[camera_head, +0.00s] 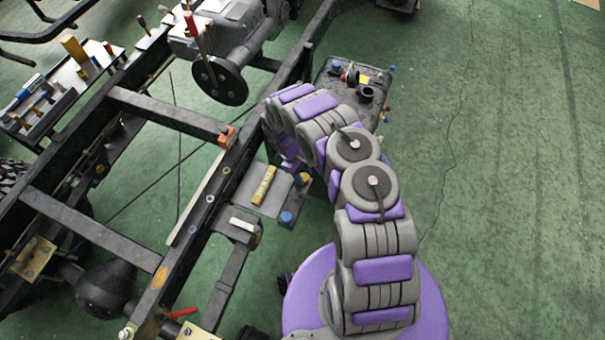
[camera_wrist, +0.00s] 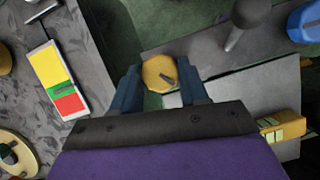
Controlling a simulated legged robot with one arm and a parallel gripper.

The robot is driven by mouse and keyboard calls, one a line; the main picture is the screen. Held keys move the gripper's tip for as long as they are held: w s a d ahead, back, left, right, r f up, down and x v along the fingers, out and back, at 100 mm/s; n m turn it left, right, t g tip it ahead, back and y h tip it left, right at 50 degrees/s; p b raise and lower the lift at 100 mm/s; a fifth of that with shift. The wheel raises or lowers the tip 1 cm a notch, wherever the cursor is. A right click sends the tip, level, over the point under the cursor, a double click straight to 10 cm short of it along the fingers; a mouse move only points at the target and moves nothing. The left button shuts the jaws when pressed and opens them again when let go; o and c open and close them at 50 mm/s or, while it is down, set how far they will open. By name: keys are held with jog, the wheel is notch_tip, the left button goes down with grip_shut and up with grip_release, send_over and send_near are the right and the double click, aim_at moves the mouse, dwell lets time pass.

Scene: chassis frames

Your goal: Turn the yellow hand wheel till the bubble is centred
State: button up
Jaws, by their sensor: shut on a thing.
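The yellow hand wheel (camera_wrist: 158,73) sits between the two blue fingers of my gripper (camera_wrist: 160,80) in the wrist view. The fingers are shut on it, one on each side, and a dark mark shows on its top. In the head view the wheel is a small yellow spot (camera_head: 304,179) under my arm, which hides much of my gripper. A yellow bar (camera_head: 264,185), which looks like the level, lies on a grey plate (camera_head: 247,198) left of the wheel. Its end (camera_wrist: 284,127) shows at the right of the wrist view. The bubble cannot be made out.
A yellow, green and red gauge strip (camera_wrist: 57,80) lies on a dark grey surface left of the fingers. A blue knob (camera_wrist: 305,22) and a grey post (camera_wrist: 245,22) stand at upper right. Dark chassis rails (camera_head: 165,115) lie left of my arm; green floor is clear at right.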

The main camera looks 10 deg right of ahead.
jog(key=shift+w, duration=0.1)
jog(key=o, duration=1)
jog(key=p+v, duration=0.2)
jog(key=v, duration=1.5)
jog(key=shift+a+r, duration=0.1)
jog(key=shift+r, duration=0.05)
